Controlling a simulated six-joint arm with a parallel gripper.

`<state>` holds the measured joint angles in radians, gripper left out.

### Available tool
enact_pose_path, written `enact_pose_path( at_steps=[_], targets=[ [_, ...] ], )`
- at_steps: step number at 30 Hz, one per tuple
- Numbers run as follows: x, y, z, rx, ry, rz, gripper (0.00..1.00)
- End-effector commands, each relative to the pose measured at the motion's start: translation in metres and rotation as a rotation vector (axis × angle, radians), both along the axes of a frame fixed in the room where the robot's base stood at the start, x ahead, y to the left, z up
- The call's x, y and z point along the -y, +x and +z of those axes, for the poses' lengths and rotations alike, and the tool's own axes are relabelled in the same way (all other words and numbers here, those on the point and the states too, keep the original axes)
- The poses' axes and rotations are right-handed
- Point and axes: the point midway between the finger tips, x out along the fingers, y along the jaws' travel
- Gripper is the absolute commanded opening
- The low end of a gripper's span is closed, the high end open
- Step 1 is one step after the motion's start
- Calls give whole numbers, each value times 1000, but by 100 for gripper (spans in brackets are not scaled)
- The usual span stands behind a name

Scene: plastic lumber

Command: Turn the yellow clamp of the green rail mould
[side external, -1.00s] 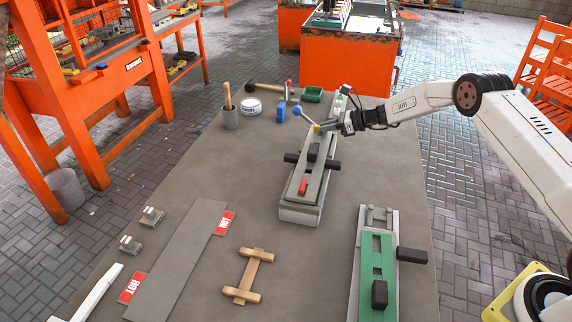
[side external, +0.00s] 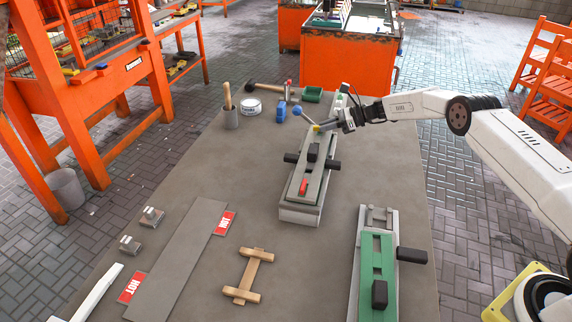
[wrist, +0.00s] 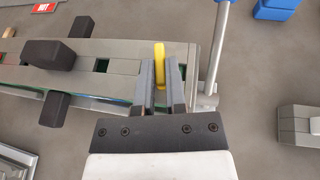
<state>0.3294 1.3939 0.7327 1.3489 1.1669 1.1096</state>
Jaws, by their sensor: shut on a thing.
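The yellow clamp (wrist: 160,65) shows in the wrist view as a short upright bar between the two fingers of my gripper (wrist: 161,82). My gripper is shut on it. In the side view the clamp (side external: 316,128) is a small yellow spot at the far end of a grey-topped mould (side external: 300,212), with my gripper (side external: 323,127) coming from the right. In the wrist view this mould (wrist: 120,56) shows green in its slots and along its edge. It carries black blocks and a red piece (side external: 303,186). The clamp's lower part is hidden.
A blue-knobbed lever (side external: 303,113) rises close beside the clamp. A green-topped mould (side external: 369,252) lies at the front right. A wooden tool (side external: 250,275) and a grey plate (side external: 180,260) lie at the left.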

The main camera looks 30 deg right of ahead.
Motion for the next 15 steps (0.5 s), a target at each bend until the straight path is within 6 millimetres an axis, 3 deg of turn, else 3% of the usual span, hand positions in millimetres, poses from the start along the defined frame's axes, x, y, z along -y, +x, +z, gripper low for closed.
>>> enact_pose_path(
  at_steps=[15],
  targets=[
    [2, 0, 1, 0, -3, 51, 0]
  ],
)
